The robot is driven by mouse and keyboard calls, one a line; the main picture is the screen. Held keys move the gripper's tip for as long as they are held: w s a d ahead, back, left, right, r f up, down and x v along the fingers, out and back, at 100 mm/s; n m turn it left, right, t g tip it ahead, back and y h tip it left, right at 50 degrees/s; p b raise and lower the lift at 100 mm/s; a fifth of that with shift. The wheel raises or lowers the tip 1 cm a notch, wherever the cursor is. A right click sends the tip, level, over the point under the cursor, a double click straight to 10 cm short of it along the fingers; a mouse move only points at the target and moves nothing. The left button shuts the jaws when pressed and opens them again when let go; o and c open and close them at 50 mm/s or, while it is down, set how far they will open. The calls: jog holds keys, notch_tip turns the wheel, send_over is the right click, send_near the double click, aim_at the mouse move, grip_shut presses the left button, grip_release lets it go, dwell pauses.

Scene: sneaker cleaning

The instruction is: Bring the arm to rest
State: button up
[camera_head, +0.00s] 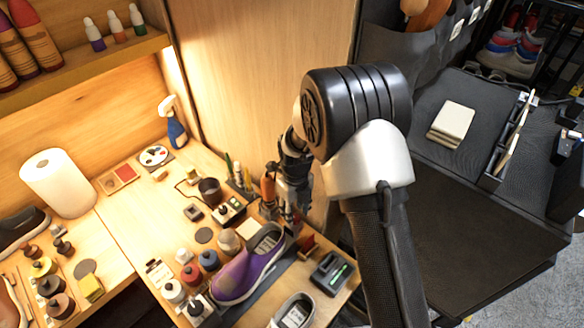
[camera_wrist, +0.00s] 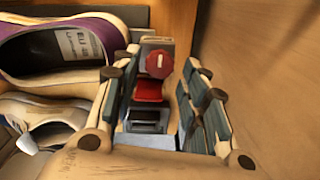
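My gripper (camera_head: 290,212) hangs low over the right edge of the workbench, beside the purple sneaker (camera_head: 243,276). In the wrist view my gripper (camera_wrist: 160,66) has its two fingers spread apart, with nothing visibly clamped between them. A red round-ended item (camera_wrist: 158,64) and a red pad (camera_wrist: 148,90) show in the gap, seemingly beyond the fingers. The purple sneaker (camera_wrist: 25,48) lies left of the fingers, with a pale shoe (camera_wrist: 40,115) nearer. My arm is bent, and its large black joint covers part of the head view.
The workbench (camera_head: 125,225) is crowded with several bottles and jars, a paper towel roll (camera_head: 60,183) and a blue spray bottle (camera_head: 174,122). An orange bottle (camera_head: 268,190) stands close to my gripper. A wooden wall (camera_head: 255,80) rises behind. Dark mats with pale pads (camera_head: 452,122) lie right.

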jog(key=s+d+r+n+t, duration=0.1)
jog(key=s+d+r+n, duration=0.2)
jog(key=r, duration=0.4)
jog(key=s+d+r+n, duration=0.1)
jog(key=s+r+n, duration=0.2)
jog(key=r+n, duration=0.4)
jog(key=s+d+r+n+t, duration=0.1)
jog(key=s+d+r+n, duration=0.15)
jog(key=r, duration=0.55)
jog(key=s+d+r+n+t, duration=0.1)
jog(key=s+d+r+n, duration=0.1)
jog(key=s+n, duration=0.6)
jog(key=s+d+r+n+t, duration=0.1)
jog(key=s+d+r+n, duration=0.1)
jog(key=s+r+n, duration=0.3)
jog(key=s+n, duration=0.3)
jog(key=s, duration=0.2)
jog(key=shift+s+r+t, duration=0.25)
jog(key=shift+s+t, duration=0.05)
jog(key=shift+w+n, duration=0.1)
jog(key=shift+n, duration=0.15)
